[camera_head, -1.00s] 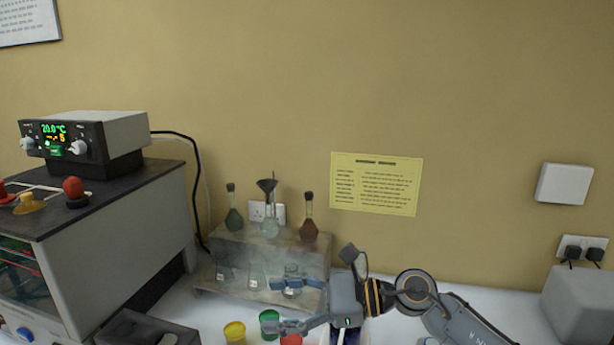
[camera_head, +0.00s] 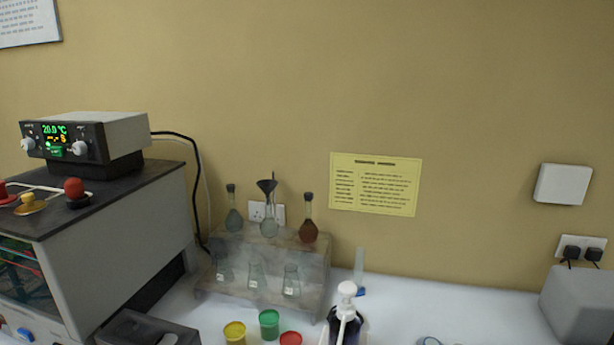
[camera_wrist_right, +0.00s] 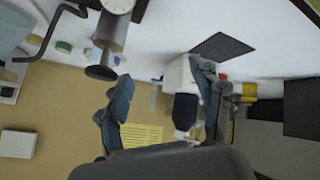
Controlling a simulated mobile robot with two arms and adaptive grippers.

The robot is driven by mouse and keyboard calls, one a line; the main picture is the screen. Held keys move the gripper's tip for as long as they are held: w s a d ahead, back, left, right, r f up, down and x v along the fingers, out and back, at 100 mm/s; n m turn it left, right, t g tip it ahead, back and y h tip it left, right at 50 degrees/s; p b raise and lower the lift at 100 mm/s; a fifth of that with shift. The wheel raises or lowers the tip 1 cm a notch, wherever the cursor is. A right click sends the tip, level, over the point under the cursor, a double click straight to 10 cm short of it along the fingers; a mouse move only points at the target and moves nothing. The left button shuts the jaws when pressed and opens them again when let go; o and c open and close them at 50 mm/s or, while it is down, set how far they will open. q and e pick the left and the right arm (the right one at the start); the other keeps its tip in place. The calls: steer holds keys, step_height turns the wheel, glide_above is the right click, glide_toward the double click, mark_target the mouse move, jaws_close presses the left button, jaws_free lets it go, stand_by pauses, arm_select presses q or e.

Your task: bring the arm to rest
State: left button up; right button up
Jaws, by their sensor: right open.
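My right arm and gripper do not show in the head view. The right wrist view shows my right gripper (camera_wrist_right: 163,78) with its two fingers spread apart and nothing held between them. That view is turned over, with the tan wall low in the picture and the white bench above. My left gripper is in neither view.
A dark bottle with a white pump top (camera_head: 346,290) stands at the bench front. Yellow (camera_head: 235,332), green (camera_head: 269,322) and red (camera_head: 291,339) jars stand left of it. A rack (camera_head: 310,272) holds several flasks. A grey box (camera_head: 585,305) is at right.

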steer(key=s+f+m+g, duration=0.2)
steer(key=s+g, duration=0.1)
steer(key=s, duration=0.3)
steer(key=s+f+m+g, duration=0.1)
steer(key=s+f+g, duration=0.15)
steer(key=s, duration=0.45)
step_height(320, 180, down, 36)
steer(key=s+g+b, duration=0.1)
steer(key=s+b, duration=0.1)
steer(key=b, duration=0.8)
steer(key=s+d+f+b, duration=0.1)
steer(key=s+f+b, duration=0.2)
steer(key=s+f, duration=0.2)
steer(key=s+d+f+g+b, duration=0.1)
steer(key=s+f+b, duration=0.2)
steer(key=f, duration=0.9)
steer(key=s+d+f+b, duration=0.1)
steer(key=s+f+b, duration=0.2)
steer(key=s+f, duration=0.5)
steer(key=shift+s+d+f, duration=0.3)
steer(key=shift+s+f, duration=0.05)
steer(key=shift+f, duration=0.15)
steer(key=shift+g, duration=0.25)
